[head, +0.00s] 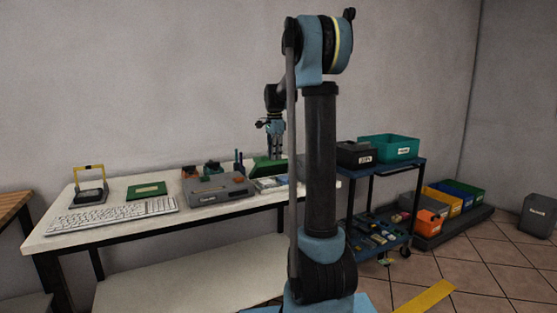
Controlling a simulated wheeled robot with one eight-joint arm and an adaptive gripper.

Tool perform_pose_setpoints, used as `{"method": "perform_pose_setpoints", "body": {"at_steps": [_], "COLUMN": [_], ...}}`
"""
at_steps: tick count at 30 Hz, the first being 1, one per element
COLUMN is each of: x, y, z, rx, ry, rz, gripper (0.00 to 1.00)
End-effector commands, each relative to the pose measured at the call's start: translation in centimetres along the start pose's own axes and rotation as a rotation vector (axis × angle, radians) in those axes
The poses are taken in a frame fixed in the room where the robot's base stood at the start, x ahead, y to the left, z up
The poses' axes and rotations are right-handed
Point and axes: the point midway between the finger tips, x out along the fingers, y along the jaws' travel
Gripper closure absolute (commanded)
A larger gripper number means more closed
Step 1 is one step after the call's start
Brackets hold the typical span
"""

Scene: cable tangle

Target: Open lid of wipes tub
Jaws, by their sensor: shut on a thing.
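My gripper (276,152) points down over the right part of the white workbench, small in view. It is shut on a green piece (264,169) at its fingertips. The green piece has a sloping outline and may be the wipes tub's lid, but I cannot tell for sure. The tub's body cannot be made out, and my arm covers the area just to the right. A pale flat item (268,185) lies below the green piece.
The white workbench (120,225) holds a keyboard (112,216), a yellow-handled device (90,189), a green board (148,189) and a grey box (218,189). A blue cart (415,172) with bins stands right of my arm. Bare bench shows at the front left.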

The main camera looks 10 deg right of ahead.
Motion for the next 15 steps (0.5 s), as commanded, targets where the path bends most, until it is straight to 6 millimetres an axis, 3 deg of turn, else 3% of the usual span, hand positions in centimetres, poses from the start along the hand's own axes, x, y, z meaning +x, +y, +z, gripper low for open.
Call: {"method": "perform_pose_setpoints", "body": {"at_steps": [3,15], "x": [0.2,0.2], "y": [-2.3,-7.6], "z": [0.4,0.3], "rx": [-0.005,-0.007], "ry": [-0.01,-0.012], "rz": [-0.003,0.003], "gripper": [1.0,1.0]}}
